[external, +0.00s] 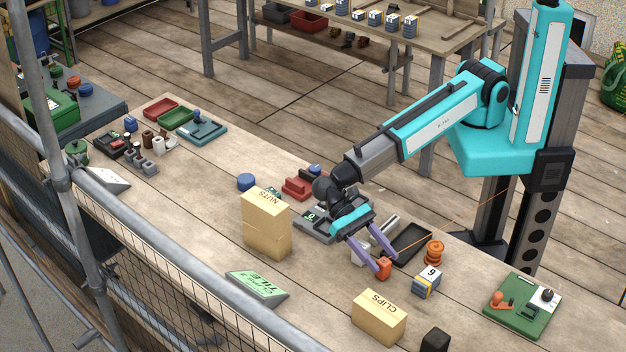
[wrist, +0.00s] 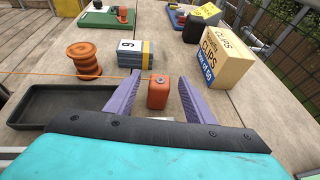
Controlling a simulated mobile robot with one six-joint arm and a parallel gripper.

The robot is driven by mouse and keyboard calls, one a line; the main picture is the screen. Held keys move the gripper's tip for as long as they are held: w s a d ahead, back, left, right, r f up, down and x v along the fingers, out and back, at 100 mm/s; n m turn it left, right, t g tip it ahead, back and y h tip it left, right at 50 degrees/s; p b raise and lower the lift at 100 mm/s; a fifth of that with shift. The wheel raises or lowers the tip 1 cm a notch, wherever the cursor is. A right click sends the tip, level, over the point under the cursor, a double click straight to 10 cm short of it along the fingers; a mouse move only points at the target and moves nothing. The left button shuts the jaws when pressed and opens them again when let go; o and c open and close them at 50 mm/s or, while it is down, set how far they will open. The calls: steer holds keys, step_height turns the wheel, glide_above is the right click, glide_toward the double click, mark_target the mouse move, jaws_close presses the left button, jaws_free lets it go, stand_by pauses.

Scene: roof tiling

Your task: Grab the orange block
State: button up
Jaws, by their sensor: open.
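The orange block (external: 383,268) stands on the wooden bench. In the wrist view the gripper (wrist: 154,85) has one finger on each side of the block. A narrow gap shows on either side of the block there. I cannot tell whether the fingertips reach down to the bench.
An orange spool (external: 434,252) with an orange line and a numbered block (external: 427,281) stand close to the right. A black tray (external: 411,243) lies behind. A CLIPS box (external: 379,317) stands in front and a NUTS box (external: 266,223) to the left.

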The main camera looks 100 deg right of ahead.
steer(key=c, duration=1.1)
steer(key=shift+r, duration=0.1)
steer(key=shift+r+b, duration=1.3)
steer(key=shift+r, duration=3.6)
